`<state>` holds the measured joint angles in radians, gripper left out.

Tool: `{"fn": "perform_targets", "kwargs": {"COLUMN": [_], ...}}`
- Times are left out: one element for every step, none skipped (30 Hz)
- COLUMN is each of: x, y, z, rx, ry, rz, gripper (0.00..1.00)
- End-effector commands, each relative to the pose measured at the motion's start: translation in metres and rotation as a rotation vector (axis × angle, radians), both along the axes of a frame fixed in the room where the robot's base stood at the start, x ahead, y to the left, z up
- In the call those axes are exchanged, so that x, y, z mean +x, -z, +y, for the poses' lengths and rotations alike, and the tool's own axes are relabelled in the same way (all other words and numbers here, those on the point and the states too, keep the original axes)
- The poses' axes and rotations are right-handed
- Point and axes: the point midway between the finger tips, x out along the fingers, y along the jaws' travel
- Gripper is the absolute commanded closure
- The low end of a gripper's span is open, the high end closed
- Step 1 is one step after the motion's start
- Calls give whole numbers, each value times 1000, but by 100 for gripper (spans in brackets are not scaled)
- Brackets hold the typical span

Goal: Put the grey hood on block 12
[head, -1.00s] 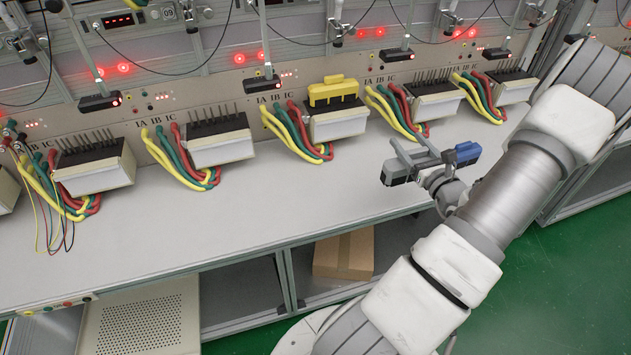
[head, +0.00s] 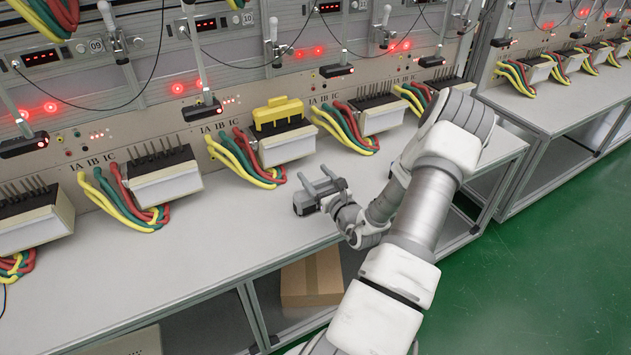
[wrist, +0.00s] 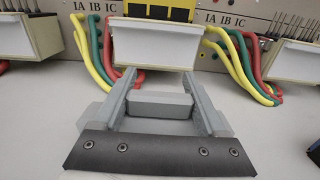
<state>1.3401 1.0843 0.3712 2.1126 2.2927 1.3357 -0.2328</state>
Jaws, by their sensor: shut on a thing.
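My gripper (head: 314,174) is over the front part of the bench, in front of the block with the yellow hood. In the wrist view it (wrist: 159,76) is shut on the grey hood (wrist: 160,105), a plain grey piece between the two fingers. The hood is apart from every block. Several white blocks with black pin tops stand along the panel, such as one right of the yellow hood (head: 378,118). I read the labels 09 (head: 96,45) and 10 (head: 247,18); no 12 is readable, so I cannot tell which is block 12.
A yellow hood (head: 278,116) covers one block (head: 287,146). Thick yellow, green and red cables (head: 243,158) lie beside the blocks. Black probes hang above them, one here (head: 203,109). A blue thing (wrist: 315,152) lies at the wrist view's right edge. The bench front (head: 120,285) is clear.

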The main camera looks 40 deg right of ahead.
Motion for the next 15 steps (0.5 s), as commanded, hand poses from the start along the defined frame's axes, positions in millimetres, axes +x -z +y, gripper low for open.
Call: {"fn": "perform_targets", "kwargs": {"x": [0,0,0,0,0,0,0,0,0,0,0,0,0,0,0], "y": [8,9,9,8,7,7,7,7,8,8,10,11,11,10,10], "z": [0,0,0,0,0,0,0,0,0,0,0,0,0,0,0], "rx": [1,1,0,0,0,0,0,0,0,0,0,0,0,0,0], "ry": [1,1,1,0,0,0,0,1,0,0,0,0,0,0,0], "rz": [-1,-1,-1,-1,-1,-1,-1,-1,-1,-1,-1,-1,0,0,0], "gripper": [81,81,81,81,81,81,81,81,81,81,81,81,24,19,11]}}
